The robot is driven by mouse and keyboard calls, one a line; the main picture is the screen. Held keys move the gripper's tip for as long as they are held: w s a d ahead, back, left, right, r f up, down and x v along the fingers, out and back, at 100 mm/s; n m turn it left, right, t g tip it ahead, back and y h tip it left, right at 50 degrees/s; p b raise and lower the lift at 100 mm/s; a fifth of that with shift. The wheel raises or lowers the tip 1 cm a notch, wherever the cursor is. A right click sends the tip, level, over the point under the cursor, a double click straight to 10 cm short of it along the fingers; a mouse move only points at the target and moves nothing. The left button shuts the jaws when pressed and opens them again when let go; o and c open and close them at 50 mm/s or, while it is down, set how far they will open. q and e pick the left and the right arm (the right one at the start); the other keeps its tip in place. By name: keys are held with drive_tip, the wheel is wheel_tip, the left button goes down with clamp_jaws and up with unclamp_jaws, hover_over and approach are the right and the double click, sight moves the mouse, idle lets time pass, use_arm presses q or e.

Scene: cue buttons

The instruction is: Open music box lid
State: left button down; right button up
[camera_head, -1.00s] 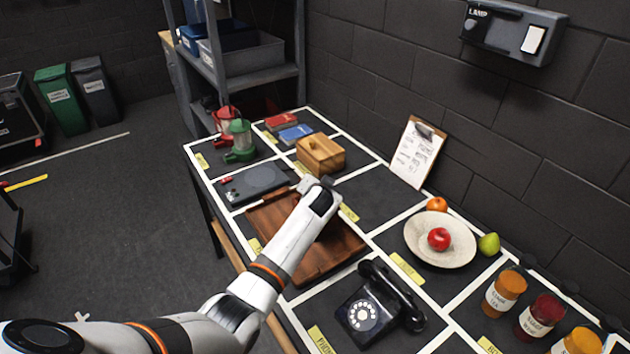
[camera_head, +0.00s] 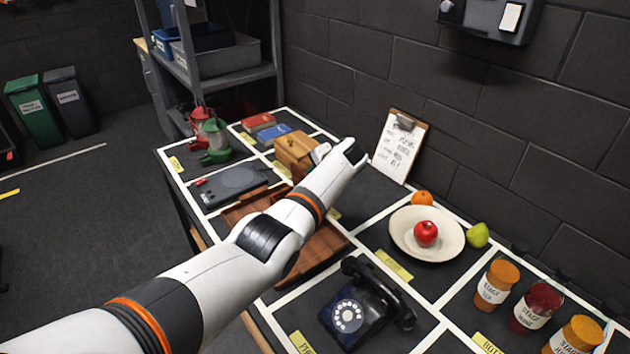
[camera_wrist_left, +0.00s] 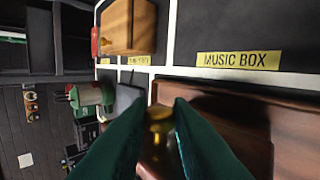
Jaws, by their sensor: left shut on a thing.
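The music box (camera_head: 322,248) is a dark brown wooden box on the table, partly hidden by my left arm. In the left wrist view its brown wood (camera_wrist_left: 235,112) lies beside the yellow MUSIC BOX label (camera_wrist_left: 238,60). My left gripper (camera_head: 320,153) is up near the light wooden box; its fingertips are hidden in the head view. In the wrist view its dark fingers are shut on a small brass piece (camera_wrist_left: 160,116), blurred, in front of brown wood. I cannot tell how far the lid is tilted. My right gripper is out of view.
A light wooden box (camera_head: 295,153) stands behind, near a grey flat device (camera_head: 231,185) and red and green lanterns. A black telephone (camera_head: 365,308), a plate (camera_head: 428,246) with fruit and several jars are to the right. A clipboard (camera_head: 400,147) leans on the wall.

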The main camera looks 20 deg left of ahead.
use_arm(q)
drive_tip(key=shift+w+d+f, duration=0.1)
drive_tip(key=shift+f, duration=0.05)
idle(0.4)
drive_tip(key=c, duration=1.3)
unclamp_jaws()
drive_tip(key=shift+c, duration=0.2)
drive_tip(key=v, duration=1.2)
drive_tip(key=shift+w+p, duration=0.15)
drive_tip(key=shift+p, duration=0.25)
